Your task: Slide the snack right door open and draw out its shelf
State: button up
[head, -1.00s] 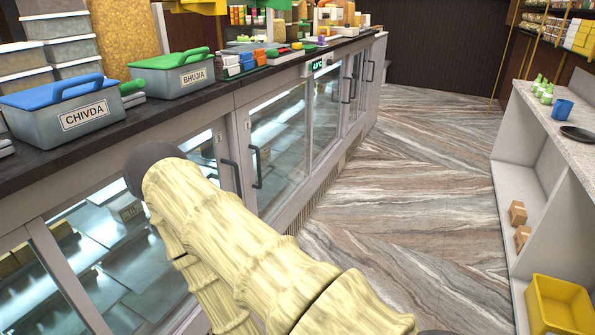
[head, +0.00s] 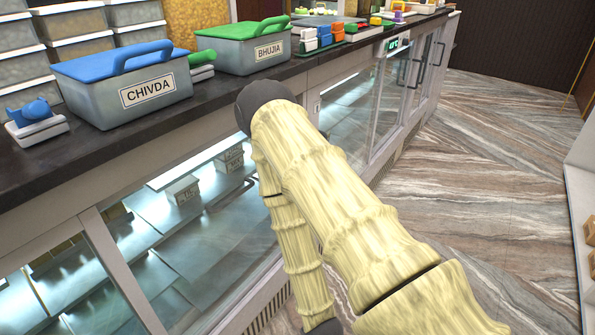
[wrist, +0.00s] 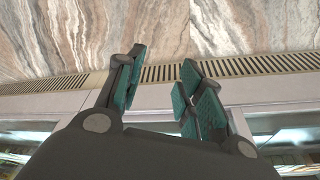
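In the head view, a glazed cabinet runs under the dark counter. Its nearer large glass pane (head: 215,235) shows lit shelves and small label blocks behind it. A pale upright frame (head: 120,270) parts it from another pane (head: 75,295) at the lower left. I cannot tell which pane is the snack right door; no pane there is visibly open. My arm covers part of the cabinet and its right frame. My gripper (wrist: 165,88) shows in the wrist view, open and empty, its teal-padded fingers apart. It is near the cabinet base and touches nothing visible.
A blue-lidded CHIVDA bin (head: 130,90) and a green-lidded BHUJIA bin (head: 245,45) stand on the counter (head: 60,160). A vent grille (wrist: 235,68) runs along the cabinet base. The marbled floor (head: 470,170) is clear; a pale shelf unit (head: 580,220) stands at right.

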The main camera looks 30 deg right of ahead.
jog(key=w+d+r+t+h+b, duration=0.15)
jog(key=w+d+r+t, duration=0.35)
jog(key=w, duration=0.6)
jog(key=w+d+r+t+b, duration=0.3)
jog(key=w+d, duration=0.3)
jog(key=w, duration=0.5)
jog(key=w+d+r+m+t+h+b, duration=0.1)
jog(key=w+d+r+t+b, duration=0.1)
jog(key=w+d+r+t, duration=0.5)
jog(key=w+d+r+h+b, duration=0.1)
jog(key=w+d+r+b, duration=0.3)
jog(key=r, duration=0.7)
jog(key=d+p+x, duration=0.1)
jog(key=x, duration=0.9)
jog(key=shift+w+p, duration=0.2)
jog(key=shift+p, duration=0.1)
jog(key=shift+d, duration=0.1)
grip_shut()
